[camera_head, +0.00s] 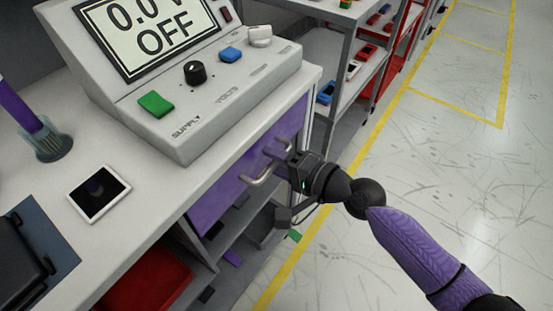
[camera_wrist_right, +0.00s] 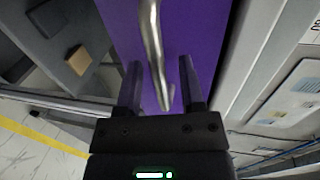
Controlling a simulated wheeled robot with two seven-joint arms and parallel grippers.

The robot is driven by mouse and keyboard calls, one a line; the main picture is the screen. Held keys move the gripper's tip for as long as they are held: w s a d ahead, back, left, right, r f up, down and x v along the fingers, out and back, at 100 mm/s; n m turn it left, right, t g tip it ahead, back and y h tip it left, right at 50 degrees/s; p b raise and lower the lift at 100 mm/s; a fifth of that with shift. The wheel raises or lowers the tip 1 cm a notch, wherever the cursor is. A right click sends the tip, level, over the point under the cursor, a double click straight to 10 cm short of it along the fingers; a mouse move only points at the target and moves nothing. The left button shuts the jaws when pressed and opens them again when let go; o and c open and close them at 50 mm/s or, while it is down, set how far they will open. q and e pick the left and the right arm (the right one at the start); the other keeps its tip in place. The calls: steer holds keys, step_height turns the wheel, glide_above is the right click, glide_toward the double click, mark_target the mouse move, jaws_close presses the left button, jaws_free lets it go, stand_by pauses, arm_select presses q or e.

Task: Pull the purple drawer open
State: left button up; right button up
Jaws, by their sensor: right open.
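The purple drawer (camera_head: 222,192) is in the front of the workbench, below the grey power supply; its face also fills the middle of the right wrist view (camera_wrist_right: 205,35). It looks shut. Its metal bar handle (camera_head: 262,179) stands out from the face. My right gripper (camera_head: 277,158) is at the handle's far end. In the right wrist view the gripper (camera_wrist_right: 160,85) is open, with the handle (camera_wrist_right: 152,45) between its two fingers; I cannot tell whether they touch it.
The power supply (camera_head: 215,100) stands on the bench top (camera_head: 130,225), near a white-framed tablet (camera_head: 99,193) and a cup (camera_head: 52,143). A red bin (camera_head: 145,283) sits below the bench. Shelving (camera_head: 345,45) stands behind. Open floor (camera_head: 440,160) lies to the right.

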jaws_close()
stand_by(0.8)
stand_by(0.4)
